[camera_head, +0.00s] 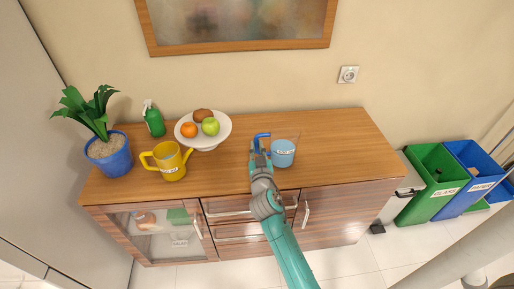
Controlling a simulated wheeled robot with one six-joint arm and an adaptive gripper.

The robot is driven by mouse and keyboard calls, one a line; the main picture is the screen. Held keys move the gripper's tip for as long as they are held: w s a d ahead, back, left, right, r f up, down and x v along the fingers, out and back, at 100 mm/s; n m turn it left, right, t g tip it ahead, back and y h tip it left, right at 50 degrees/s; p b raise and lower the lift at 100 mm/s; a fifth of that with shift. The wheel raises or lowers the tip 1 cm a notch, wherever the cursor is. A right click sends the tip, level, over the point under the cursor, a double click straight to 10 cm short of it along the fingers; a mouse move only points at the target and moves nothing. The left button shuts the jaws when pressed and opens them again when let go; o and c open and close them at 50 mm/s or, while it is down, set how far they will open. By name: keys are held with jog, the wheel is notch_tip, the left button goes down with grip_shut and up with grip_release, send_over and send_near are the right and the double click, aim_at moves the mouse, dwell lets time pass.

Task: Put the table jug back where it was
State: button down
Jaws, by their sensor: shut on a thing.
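The table jug (283,154) is light blue with a white label and what looks like a clear upper part. It is upright at the front middle of the wooden sideboard top (335,140). A darker blue handle (262,136) shows on its left. My gripper (260,153) is at the left side of the jug, shut on its handle. The fingertips are small and partly hidden. I cannot tell whether the jug's base touches the wood or is slightly above it.
A white fruit bowl (207,143), yellow watering can (168,160), green spray bottle (154,119) and potted plant (110,153) stand to the left. The top right of the jug is clear. Green (432,180) and blue (475,178) bins stand on the floor at right.

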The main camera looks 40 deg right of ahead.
jog(key=c, duration=1.1)
grip_release()
jog(key=shift+c, duration=0.2)
jog(key=shift+r, duration=0.1)
jog(key=v, duration=1.2)
